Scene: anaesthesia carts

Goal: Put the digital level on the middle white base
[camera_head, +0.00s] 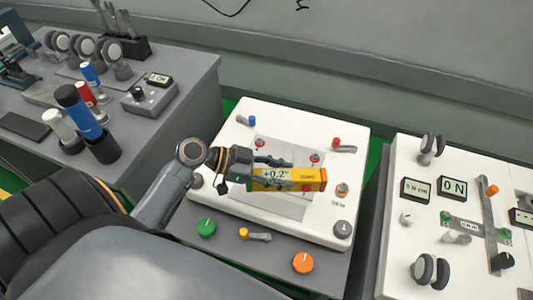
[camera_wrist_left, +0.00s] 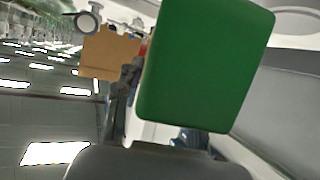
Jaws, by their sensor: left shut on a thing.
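The digital level (camera_head: 315,180) is a yellow-orange bar with a lit display reading about +0.2° and a green end. My left gripper (camera_head: 281,173) is shut on it, with fingers along its two sides. In the left wrist view the level's green end (camera_wrist_left: 205,70) fills the middle, close to the camera. The middle white base (camera_head: 237,133) is a white slab with a grey inset panel, on a grey cart. The level is over the panel's front part in the picture; I cannot tell whether it touches. My right gripper is not in view.
The white base carries small knobs and a red lever (camera_head: 342,147). A green knob (camera_head: 206,228) and an orange knob (camera_head: 303,263) are on the cart's front. A white console (camera_head: 402,250) stands right; a grey cart with bottles (camera_head: 190,82) stands left.

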